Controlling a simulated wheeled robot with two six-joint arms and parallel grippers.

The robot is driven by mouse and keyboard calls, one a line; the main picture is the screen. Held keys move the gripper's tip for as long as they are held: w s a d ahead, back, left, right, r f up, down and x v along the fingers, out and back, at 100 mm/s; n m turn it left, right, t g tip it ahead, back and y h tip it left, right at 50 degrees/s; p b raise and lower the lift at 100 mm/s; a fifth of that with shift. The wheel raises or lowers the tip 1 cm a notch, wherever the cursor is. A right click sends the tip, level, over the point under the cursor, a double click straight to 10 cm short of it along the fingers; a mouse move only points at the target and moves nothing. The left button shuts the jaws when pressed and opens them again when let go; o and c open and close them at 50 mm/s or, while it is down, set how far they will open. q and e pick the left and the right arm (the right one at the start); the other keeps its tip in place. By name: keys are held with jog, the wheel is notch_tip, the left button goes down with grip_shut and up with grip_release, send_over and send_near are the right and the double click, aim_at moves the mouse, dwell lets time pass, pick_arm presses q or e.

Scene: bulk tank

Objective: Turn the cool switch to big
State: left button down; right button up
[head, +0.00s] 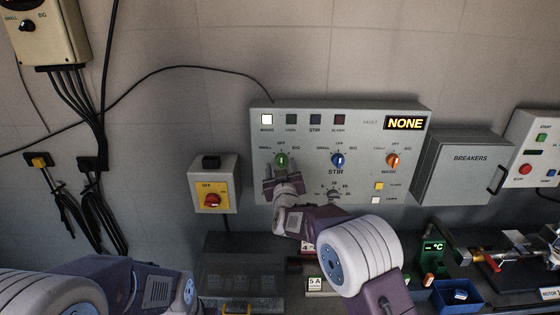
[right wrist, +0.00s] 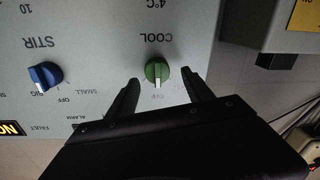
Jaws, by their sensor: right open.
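The cool switch is a green knob (head: 281,160) at the left of the grey control panel (head: 350,119). Its label COOL reads upside down in the right wrist view, where the knob (right wrist: 157,71) has its white pointer at OFF. My right gripper (head: 282,172) is open in front of the knob. In the right wrist view its two dark fingers (right wrist: 160,83) stand on either side of the knob, with gaps between. The BIG mark shows right of the knob in the head view. My left arm shows at bottom left, its gripper out of view.
The blue stir knob (head: 337,160) and orange wash knob (head: 392,160) sit to the right on the panel. The display (head: 407,123) reads NONE.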

aim_at(281, 161)
jog(key=shift+w+d, duration=0.25)
jog(key=shift+w, duration=0.95)
jog(key=shift+a, duration=0.25)
jog(key=shift+c, duration=0.3)
